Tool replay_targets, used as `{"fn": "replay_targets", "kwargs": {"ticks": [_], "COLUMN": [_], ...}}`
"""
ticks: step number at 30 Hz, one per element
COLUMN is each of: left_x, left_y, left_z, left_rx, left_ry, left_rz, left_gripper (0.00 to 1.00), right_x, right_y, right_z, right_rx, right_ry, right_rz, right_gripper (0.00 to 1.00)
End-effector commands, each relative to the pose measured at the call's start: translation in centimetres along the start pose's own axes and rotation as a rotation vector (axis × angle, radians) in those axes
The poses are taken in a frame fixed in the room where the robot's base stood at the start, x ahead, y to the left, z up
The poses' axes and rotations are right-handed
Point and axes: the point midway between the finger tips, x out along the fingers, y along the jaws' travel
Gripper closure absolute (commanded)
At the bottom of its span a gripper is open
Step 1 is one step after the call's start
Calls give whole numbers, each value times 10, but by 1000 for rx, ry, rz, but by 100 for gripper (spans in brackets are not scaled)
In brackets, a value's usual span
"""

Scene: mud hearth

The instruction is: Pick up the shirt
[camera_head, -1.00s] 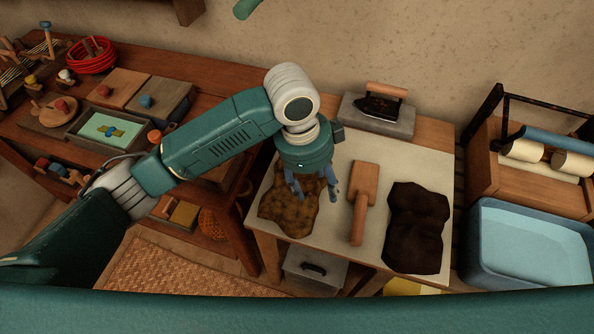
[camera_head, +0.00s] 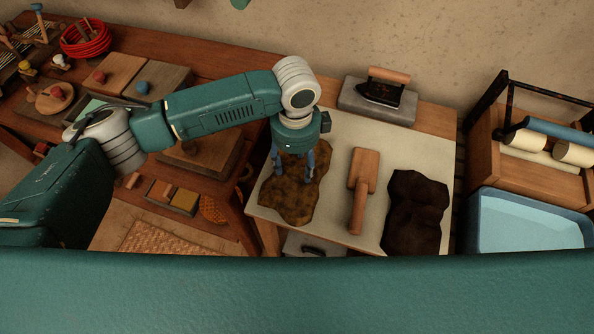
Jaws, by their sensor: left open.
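Two crumpled cloths lie on the pale top of a wooden table: a mottled yellow-brown one (camera_head: 289,201) at the left and a dark brown one (camera_head: 415,213) at the right. I cannot tell for sure which is the shirt. My left gripper (camera_head: 292,173) points down over the upper part of the mottled cloth, its fingers open and apart. Whether the fingertips touch the cloth is unclear. The gripper and wrist hide the cloth's top part. My right gripper does not show.
A wooden paddle (camera_head: 361,190) lies between the cloths. A dark iron (camera_head: 382,89) stands on a grey block behind them. A blue basin (camera_head: 530,222) and a roller rack (camera_head: 540,150) stand at the right. A cluttered wooden bench is at the left.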

Motion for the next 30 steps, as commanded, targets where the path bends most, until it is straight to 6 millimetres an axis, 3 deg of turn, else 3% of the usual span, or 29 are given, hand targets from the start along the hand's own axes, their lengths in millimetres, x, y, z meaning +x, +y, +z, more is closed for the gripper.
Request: {"fn": "replay_targets", "kwargs": {"ticks": [4,12,18,30], "left_x": [15,17,17,13], "left_y": [0,0,-1,-2], "left_z": [-1,-1,-1,-1], "left_rx": [0,1,1,1], "left_ry": [1,2,2,3], "left_rz": [0,-2,-2,-4], "left_gripper": [47,49,88,88], "right_x": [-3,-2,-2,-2], "right_y": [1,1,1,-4], "right_z": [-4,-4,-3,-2], "right_rx": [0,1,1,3], "right_ry": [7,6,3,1], "right_rz": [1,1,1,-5], "right_gripper": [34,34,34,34]}}
